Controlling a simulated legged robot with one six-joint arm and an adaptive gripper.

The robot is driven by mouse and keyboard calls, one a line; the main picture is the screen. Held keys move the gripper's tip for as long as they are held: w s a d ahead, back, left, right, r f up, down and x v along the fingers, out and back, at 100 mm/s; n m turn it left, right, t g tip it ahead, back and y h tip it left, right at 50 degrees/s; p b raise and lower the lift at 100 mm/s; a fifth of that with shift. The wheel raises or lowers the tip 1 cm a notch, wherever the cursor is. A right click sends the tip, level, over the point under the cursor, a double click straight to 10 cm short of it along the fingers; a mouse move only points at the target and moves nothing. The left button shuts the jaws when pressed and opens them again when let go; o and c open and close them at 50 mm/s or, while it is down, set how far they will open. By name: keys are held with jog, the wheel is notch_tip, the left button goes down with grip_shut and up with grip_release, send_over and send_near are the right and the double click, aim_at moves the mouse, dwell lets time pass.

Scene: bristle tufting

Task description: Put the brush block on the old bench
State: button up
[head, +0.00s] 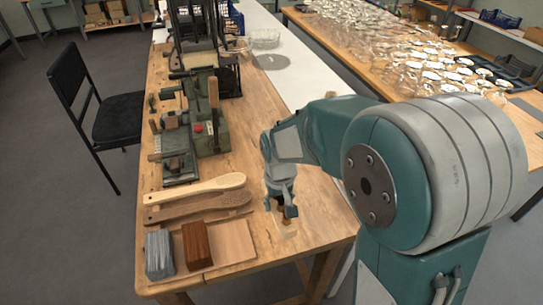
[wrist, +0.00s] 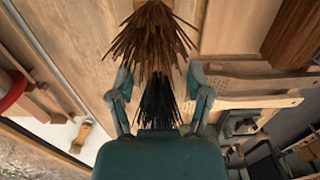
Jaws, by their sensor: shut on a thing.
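My gripper (head: 283,203) is low over the right side of the wooden bench (head: 245,130), near its front corner. In the wrist view its two fingers (wrist: 160,88) stand either side of a black bristle bundle (wrist: 158,108). Brown bristles (wrist: 152,45) fan out just beyond the fingertips. Whether both belong to one piece is unclear. A reddish-brown block (head: 196,245) lies on the bench at the front left, and its edge shows at the upper right of the wrist view (wrist: 292,35). I cannot tell which piece is the brush block.
Beside the reddish-brown block are a grey block (head: 159,254) and a pale board (head: 230,242). Two wooden brush-like pieces (head: 195,188) lie behind them. A green machine (head: 205,125) stands farther back. A black chair (head: 105,110) stands left of the bench.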

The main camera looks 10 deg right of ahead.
jog(key=w+d+f, duration=0.4)
jog(key=w+d, duration=0.1)
jog(key=w, duration=0.1)
send_over(300, 203)
notch_tip(300, 203, down, 6)
jog(key=shift+s+a+r, duration=0.1)
jog(key=shift+a+r, duration=0.05)
jog(key=shift+r, duration=0.1)
jog(key=shift+f, duration=1.65)
jog(key=shift+f, duration=0.1)
jog(key=o, duration=1.2)
